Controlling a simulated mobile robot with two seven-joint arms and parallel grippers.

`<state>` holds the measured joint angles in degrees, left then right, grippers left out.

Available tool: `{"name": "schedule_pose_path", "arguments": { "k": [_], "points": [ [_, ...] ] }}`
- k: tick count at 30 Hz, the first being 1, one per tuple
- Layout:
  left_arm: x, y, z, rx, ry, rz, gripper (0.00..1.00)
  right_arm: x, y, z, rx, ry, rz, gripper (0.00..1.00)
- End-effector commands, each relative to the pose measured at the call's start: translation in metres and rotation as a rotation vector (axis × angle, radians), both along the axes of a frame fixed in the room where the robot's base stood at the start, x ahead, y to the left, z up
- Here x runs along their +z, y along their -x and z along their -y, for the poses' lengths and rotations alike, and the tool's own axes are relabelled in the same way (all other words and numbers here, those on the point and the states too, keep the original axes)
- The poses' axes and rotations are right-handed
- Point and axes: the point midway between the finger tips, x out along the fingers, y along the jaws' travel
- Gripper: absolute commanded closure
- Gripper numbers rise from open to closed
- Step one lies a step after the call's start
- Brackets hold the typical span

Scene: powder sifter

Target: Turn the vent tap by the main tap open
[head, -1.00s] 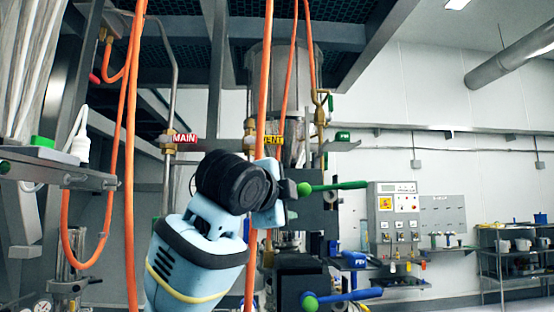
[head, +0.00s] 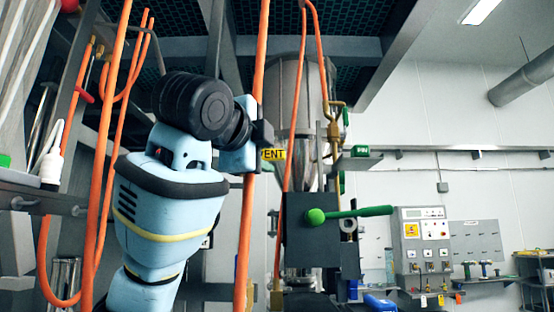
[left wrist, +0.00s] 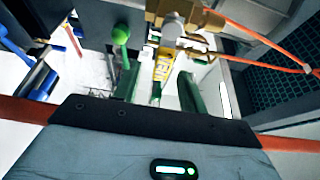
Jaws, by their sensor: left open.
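The yellow VENT label (head: 272,155) shows just beyond my left gripper (head: 264,134) in the head view, partly covered by it. In the left wrist view the VENT label (left wrist: 163,68) lies beyond and between the green fingers of my left gripper (left wrist: 160,92), which are apart with nothing held. A brass fitting (left wrist: 185,18) is at the top of that view, past the label. The vent tap's handle cannot be made out clearly. The main tap and its label are hidden behind my left arm in the head view. My right gripper is not in view.
Orange hoses (head: 255,90) hang close to my left gripper. A green ball-ended lever (head: 350,212) sticks out from a dark block at the right, below the gripper. A metal hopper (head: 305,95) stands behind. A control panel (head: 425,235) is farther right.

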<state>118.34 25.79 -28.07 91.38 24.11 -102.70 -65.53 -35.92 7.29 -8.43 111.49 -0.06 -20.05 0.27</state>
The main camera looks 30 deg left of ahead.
Motion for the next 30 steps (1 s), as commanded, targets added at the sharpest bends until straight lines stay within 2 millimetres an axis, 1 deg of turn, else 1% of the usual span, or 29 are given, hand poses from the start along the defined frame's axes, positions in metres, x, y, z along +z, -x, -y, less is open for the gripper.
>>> {"name": "schedule_pose_path", "arguments": {
  "k": [1, 3, 9, 15, 22, 23, 30],
  "points": [
    [-0.001, -0.009, -0.001, 0.001, 0.002, -0.004, 0.58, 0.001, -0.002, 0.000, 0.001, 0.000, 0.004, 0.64],
    [-0.001, -0.020, -0.003, 0.001, 0.002, -0.003, 0.58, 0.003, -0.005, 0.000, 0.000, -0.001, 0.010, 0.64],
    [0.000, -0.045, -0.007, -0.001, 0.001, -0.002, 0.58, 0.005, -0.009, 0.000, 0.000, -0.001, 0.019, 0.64],
    [0.000, -0.055, -0.008, 0.000, 0.000, 0.001, 0.58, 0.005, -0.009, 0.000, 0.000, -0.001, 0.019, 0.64],
    [0.000, -0.056, -0.008, 0.000, 0.000, 0.002, 0.58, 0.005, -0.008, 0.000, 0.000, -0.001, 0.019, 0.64],
    [0.000, -0.056, -0.008, 0.000, 0.000, 0.002, 0.59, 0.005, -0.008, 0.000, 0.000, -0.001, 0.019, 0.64],
    [0.000, -0.056, -0.009, 0.000, 0.000, 0.001, 0.91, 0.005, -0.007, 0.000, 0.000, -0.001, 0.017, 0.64]
  ]
}}
